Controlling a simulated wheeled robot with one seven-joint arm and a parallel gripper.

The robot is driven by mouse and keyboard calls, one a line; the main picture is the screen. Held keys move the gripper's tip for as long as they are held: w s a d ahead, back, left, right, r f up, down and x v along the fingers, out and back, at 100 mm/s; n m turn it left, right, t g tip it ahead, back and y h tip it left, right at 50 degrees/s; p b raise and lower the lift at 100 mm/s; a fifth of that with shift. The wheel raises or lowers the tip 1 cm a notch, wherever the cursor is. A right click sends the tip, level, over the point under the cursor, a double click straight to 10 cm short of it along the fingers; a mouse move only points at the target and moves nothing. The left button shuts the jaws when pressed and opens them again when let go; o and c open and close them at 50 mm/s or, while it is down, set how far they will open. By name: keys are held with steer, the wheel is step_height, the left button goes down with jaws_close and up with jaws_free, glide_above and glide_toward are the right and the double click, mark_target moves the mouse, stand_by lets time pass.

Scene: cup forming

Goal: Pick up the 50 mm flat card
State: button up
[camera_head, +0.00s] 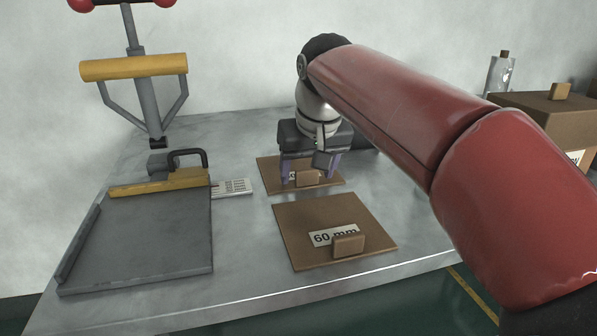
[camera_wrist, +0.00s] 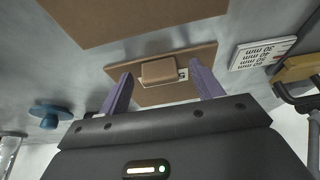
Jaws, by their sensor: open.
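A smaller brown flat card (camera_head: 272,183) lies on the metal table at the back, with a raised brown tab (camera_head: 308,178) on top. Its size label is mostly hidden behind the tab and a finger, so I cannot read it. My gripper (camera_head: 310,166) is open above this card, pointing down. In the wrist view the card (camera_wrist: 165,98) lies beneath my gripper (camera_wrist: 162,76), and its tab (camera_wrist: 159,71) shows between the two purple fingers, with a gap on both sides. A larger card labelled 60 mm (camera_head: 295,225), also with a tab, lies in front of it.
A grey flat board with a yellow bar (camera_head: 150,240) takes up the table's left. A white size list (camera_head: 233,187) lies beside it. A press-like frame with a yellow crossbar (camera_head: 134,67) stands behind. A cardboard box (camera_head: 545,115) is at the right. A blue knobbed object (camera_wrist: 49,115) shows in the wrist view.

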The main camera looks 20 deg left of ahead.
steer(key=c, duration=1.1)
steer(key=shift+o, duration=0.2)
steer(key=shift+r, duration=0.15)
